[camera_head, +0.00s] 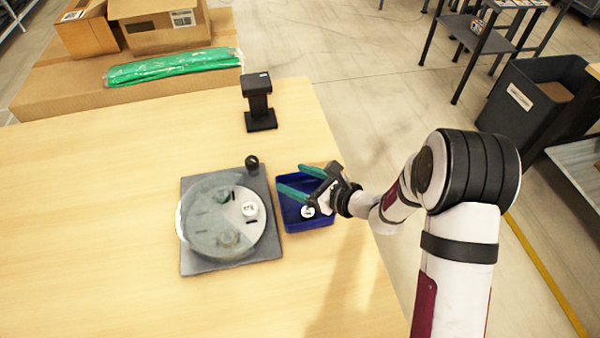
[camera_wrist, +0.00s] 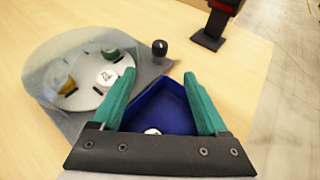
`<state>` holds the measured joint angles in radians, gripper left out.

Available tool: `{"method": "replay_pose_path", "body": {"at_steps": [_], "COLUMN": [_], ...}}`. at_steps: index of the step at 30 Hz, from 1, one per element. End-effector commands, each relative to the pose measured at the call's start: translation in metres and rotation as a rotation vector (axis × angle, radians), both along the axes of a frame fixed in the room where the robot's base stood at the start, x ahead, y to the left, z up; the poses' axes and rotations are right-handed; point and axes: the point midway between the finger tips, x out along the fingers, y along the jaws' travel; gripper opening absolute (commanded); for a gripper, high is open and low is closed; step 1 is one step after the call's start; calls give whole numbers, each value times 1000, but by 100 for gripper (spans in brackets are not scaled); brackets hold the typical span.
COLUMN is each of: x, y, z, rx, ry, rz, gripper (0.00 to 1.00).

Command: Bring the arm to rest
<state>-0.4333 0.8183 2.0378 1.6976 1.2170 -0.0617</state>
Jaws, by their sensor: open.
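My gripper (camera_head: 300,183) has teal fingers spread apart with nothing between them. It hangs above the blue bin (camera_head: 319,222), at the table's right side. In the wrist view my gripper (camera_wrist: 166,95) also shows open, with the blue bin (camera_wrist: 165,108) beyond and below the fingers. A white round piece with a dark mark (camera_head: 307,212) lies in the bin; the gripper's base partly hides it in the wrist view (camera_wrist: 152,132).
Left of the bin is a grey base (camera_head: 200,264) with a round turntable under a clear cover, holding several small pieces. A black knob (camera_head: 252,162) and a black scanner stand (camera_head: 259,105) are behind. Cardboard boxes (camera_head: 165,30) and a green bag (camera_head: 172,67) are at the back left.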

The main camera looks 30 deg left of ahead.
Motion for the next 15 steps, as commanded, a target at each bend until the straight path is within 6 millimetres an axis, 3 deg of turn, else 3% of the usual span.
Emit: {"method": "replay_pose_path", "body": {"at_steps": [5,8,11,12,14,15], "x": [0,-11,-48,-71,-105,-128], "y": [0,-10,-44,-67,-106,-135], "z": [2,35,94,113,130,135], "rx": [0,1,-47,-95,-199,-287], "ry": [-5,-71,-232,-307,-414,-476], "rz": [5,88,297,398,545,639], "gripper": [77,77,77,77,77,77]}}
